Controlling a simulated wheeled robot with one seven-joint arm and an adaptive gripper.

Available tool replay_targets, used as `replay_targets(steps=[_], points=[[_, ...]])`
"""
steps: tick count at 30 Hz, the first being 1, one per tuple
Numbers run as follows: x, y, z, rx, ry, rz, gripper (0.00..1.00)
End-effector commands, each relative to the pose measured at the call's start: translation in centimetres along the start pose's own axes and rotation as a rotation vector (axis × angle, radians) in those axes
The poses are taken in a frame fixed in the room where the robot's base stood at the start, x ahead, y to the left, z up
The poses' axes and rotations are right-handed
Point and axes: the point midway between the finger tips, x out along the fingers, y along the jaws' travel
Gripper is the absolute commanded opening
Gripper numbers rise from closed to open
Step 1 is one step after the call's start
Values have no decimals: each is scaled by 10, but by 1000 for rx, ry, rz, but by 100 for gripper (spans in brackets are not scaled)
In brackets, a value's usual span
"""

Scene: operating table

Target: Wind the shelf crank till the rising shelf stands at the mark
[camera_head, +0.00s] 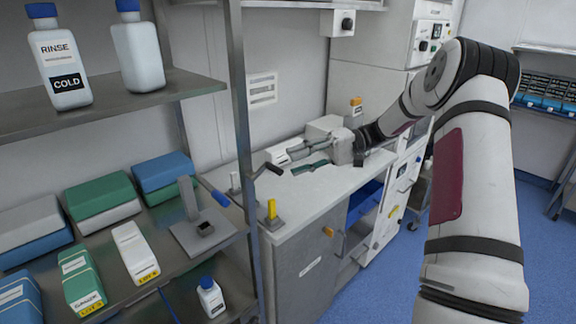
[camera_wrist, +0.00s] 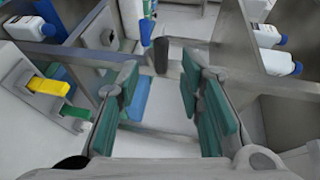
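My gripper (camera_head: 304,158) is over the white counter, its fingers pointing left toward the rack. In the wrist view, the teal-padded fingers (camera_wrist: 160,108) are apart with nothing between the pads. A crank with a dark handle (camera_head: 273,168) juts from the rack's right side, just left of my fingertips. What looks like the same dark handle (camera_wrist: 161,56) stands beyond the fingers in the wrist view, apart from them. The metal shelf rack (camera_head: 242,110) fills the left of the head view. I cannot tell which shelf rises, nor make out the mark.
A blue-handled lever (camera_head: 214,192) stands on the lower shelf beside several boxes. A yellow-handled block (camera_head: 271,209) sits at the counter's left edge and also shows in the wrist view (camera_wrist: 47,86). Two white bottles (camera_head: 60,65) stand on the upper shelf; another (camera_head: 210,298) stands lower.

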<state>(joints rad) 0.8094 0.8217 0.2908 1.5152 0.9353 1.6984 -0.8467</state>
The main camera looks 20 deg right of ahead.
Motion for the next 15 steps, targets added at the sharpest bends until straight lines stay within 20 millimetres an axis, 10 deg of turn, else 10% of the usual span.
replay_targets(steps=[15], points=[[-77,1,0,0,0,1,34]])
